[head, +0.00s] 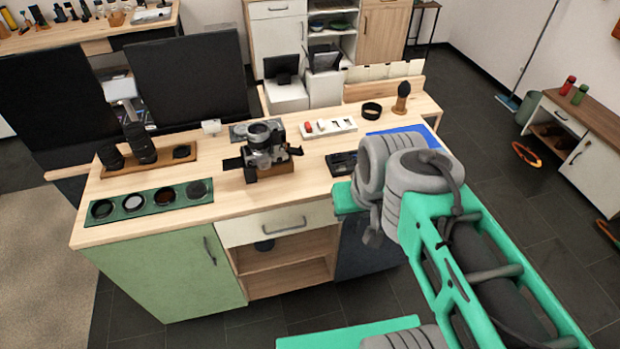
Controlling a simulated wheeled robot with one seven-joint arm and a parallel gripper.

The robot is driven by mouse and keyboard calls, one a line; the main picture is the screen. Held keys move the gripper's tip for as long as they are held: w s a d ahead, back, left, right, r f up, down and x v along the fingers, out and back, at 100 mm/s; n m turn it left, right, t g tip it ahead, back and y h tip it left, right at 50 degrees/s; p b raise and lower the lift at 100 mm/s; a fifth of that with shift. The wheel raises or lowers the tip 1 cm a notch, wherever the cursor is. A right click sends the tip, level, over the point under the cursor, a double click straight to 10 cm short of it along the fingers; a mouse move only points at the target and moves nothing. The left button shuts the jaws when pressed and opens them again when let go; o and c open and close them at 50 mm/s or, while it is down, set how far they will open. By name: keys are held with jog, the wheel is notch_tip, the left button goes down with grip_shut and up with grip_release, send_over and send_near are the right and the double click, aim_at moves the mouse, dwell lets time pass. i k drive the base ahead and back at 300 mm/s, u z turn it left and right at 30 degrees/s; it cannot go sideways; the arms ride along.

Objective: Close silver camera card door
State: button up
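The silver camera (262,146) with its black lens stands on a small wooden block on the wooden workbench (225,204). A dark flap-like part (232,163) sticks out at the camera's left side, and another dark part shows at its right side. I cannot tell from this view which one is the card door. My green and grey arm reaches in from the lower right and ends, as far as it shows, right of the camera and apart from it. My gripper's fingers are not visible.
A green tray (178,192) with several round filters lies front left, and a wooden tray (152,163) with lenses behind it. A white tray (328,128) and a black item (342,163) lie right of the camera. Dark screens stand behind. Bare bench top lies before the camera.

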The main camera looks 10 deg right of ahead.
aim_at(300, 152)
jog(key=k, duration=0.4)
jog(key=u, duration=1.2)
jog(key=i, duration=1)
jog(key=u, duration=0.05)
